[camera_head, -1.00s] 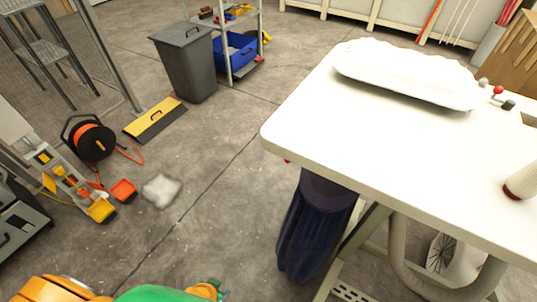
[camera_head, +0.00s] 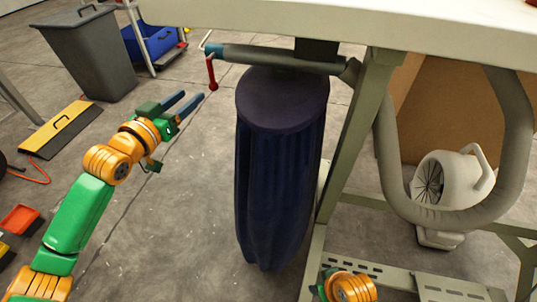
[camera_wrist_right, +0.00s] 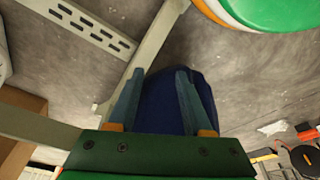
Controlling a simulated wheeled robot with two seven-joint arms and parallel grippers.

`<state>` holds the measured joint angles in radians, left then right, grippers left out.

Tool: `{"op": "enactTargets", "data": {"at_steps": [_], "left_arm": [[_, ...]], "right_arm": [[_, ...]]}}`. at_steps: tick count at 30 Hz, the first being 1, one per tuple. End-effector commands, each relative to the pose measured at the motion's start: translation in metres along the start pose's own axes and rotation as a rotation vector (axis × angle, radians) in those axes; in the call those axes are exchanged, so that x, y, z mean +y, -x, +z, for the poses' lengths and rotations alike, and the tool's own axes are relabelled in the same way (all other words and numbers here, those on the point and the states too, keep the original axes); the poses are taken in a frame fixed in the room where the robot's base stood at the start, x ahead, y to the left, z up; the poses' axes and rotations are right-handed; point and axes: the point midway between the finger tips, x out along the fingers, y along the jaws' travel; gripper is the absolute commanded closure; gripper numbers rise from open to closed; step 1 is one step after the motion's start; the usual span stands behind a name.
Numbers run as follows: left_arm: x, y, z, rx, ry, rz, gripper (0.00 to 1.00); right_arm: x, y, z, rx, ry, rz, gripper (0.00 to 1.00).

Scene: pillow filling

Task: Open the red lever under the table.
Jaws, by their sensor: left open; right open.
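The red lever (camera_head: 211,73) hangs down from the left end of a grey pipe (camera_head: 275,56) under the white table (camera_head: 400,22). A blue end piece (camera_head: 212,49) sits by the lever's top. My left gripper (camera_head: 186,105) is open and empty, just left of and a little below the lever, with its fingers pointing toward it and apart from it. My right gripper (camera_wrist_right: 158,95) is open in the right wrist view, with part of the dark blue bag (camera_wrist_right: 160,115) showing beyond its fingers. In the head view my right arm shows only at the bottom edge.
The tall dark blue bag (camera_head: 280,180) hangs under the pipe, right of the lever. A table leg (camera_head: 360,140), a grey hose (camera_head: 388,150) and a white blower (camera_head: 440,190) stand further right.

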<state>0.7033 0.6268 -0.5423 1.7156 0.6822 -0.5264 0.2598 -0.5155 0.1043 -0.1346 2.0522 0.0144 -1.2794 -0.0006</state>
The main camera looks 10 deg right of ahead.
Motion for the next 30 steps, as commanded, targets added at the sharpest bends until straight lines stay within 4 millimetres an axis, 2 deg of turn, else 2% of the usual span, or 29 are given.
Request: {"op": "enactTargets", "data": {"at_steps": [1,3,6,8,15,19,24,30], "left_arm": [[0.011,0.002,0.013,0.038,-0.026,0.040,0.48],[0.028,0.008,0.000,0.071,-0.047,0.087,0.48],[0.040,0.013,-0.011,0.088,-0.061,0.121,0.48],[0.042,0.011,-0.016,0.092,-0.062,0.127,0.48],[0.049,-0.030,-0.021,0.092,-0.060,0.128,0.48],[0.050,-0.046,-0.023,0.092,-0.061,0.128,0.48],[0.051,-0.055,-0.024,0.090,-0.062,0.128,0.48],[0.051,-0.055,-0.024,0.090,-0.063,0.127,0.48]], "right_arm": [[0.000,-0.026,0.005,0.013,-0.001,0.001,0.50],[0.000,-0.024,0.004,0.020,-0.002,0.001,0.50],[0.000,-0.017,0.003,0.024,-0.002,0.001,0.50],[0.000,-0.012,0.002,0.026,-0.002,0.001,0.50],[0.000,0.009,0.001,0.040,-0.001,0.001,0.50],[0.000,0.015,-0.005,0.070,0.001,0.001,0.50],[-0.001,0.019,-0.009,0.091,0.002,0.001,0.50],[-0.001,0.019,-0.009,0.092,0.002,0.000,0.50]]}}
